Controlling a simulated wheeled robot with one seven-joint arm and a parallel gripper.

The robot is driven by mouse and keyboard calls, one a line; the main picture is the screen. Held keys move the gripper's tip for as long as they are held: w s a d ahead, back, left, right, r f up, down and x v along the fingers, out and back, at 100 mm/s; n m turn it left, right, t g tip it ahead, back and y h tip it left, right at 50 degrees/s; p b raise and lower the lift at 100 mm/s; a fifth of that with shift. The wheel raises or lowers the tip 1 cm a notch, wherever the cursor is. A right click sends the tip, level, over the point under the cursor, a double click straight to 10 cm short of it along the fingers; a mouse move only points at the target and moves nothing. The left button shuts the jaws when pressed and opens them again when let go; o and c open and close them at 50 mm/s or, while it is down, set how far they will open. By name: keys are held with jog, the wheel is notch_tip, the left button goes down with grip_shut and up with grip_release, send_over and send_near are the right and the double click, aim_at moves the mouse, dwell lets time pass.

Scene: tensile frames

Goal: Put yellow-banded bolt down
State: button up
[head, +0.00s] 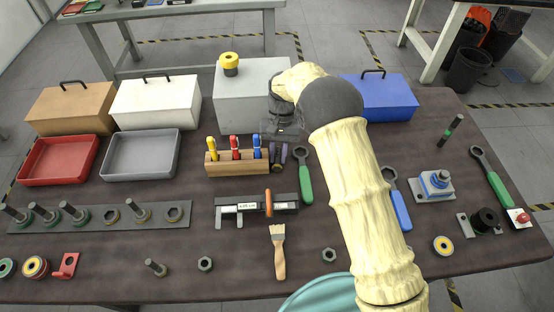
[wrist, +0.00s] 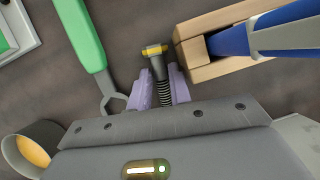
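In the wrist view the yellow-banded bolt (wrist: 154,55) has a dark shank with a yellow band near one end and a threaded part. Its threads lie between the two purple fingers of my gripper (wrist: 165,92), which look shut on it. In the head view my gripper (head: 280,156) is low over the table, just right of the wooden tool rack (head: 237,168) and left of the green-handled wrench (head: 305,185). The bolt cannot be made out there. Whether it touches the table is unclear.
A slotted rail (head: 150,217) with several bolts lies at left, near a red tray (head: 30,172) and a grey tray (head: 115,165). A grey box (head: 230,103) stands behind my gripper. A caliper (head: 240,207) and brush (head: 279,255) lie in front. My arm hides table at right.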

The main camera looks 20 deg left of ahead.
aim_at(278, 157)
grip_shut()
notch_tip(278, 157, up, 10)
dwell(0.7)
dwell(0.4)
